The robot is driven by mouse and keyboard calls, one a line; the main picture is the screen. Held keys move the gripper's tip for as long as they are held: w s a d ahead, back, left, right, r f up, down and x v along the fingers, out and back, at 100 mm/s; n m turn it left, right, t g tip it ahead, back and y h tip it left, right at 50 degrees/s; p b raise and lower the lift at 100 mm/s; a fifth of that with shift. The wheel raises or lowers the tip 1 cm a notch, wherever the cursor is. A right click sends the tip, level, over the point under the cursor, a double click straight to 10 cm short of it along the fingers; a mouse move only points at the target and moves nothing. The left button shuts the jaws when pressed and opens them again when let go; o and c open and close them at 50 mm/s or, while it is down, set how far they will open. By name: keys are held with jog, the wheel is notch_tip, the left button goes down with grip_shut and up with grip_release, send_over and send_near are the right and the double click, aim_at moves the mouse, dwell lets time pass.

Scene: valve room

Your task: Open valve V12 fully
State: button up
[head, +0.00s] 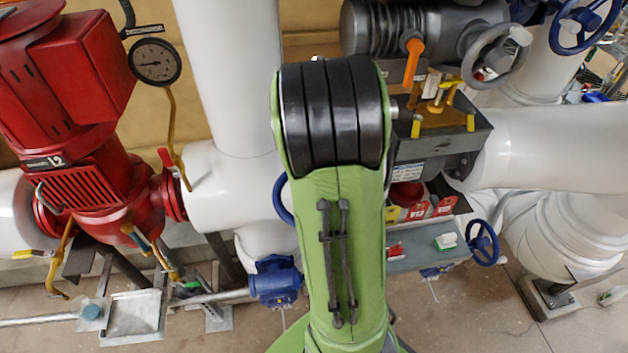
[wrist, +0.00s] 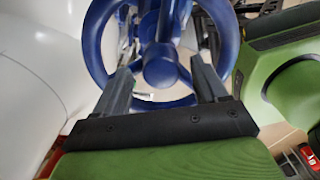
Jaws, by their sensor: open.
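A blue handwheel (wrist: 160,68) with a round hub and spokes fills the upper middle of the wrist view. My gripper (wrist: 159,72) is open in front of it, one finger on each side of the hub, over the wheel. I cannot tell whether the fingers touch the spokes or rim. In the head view my green arm hides the gripper; the edge of a blue wheel (head: 283,200), probably the same one, shows left of the arm. No V12 tag is readable, so I cannot tell which valve is V12.
A red machine (head: 75,110) stands at the left beside white pipes (head: 235,90). A grey handwheel (head: 497,55) and blue handwheels (head: 482,243) are at the right. A tool shelf (head: 450,135) is right of my arm. A blue valve body (head: 276,281) sits low, left of my arm.

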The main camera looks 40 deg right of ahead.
notch_tip(320, 180, up, 4)
jog(key=shift+s+a+r+p, duration=0.1)
jog(key=shift+s+r+p, duration=0.05)
jog(key=shift+p, duration=1.05)
jog(key=shift+f, duration=0.2)
jog(key=m, duration=0.8)
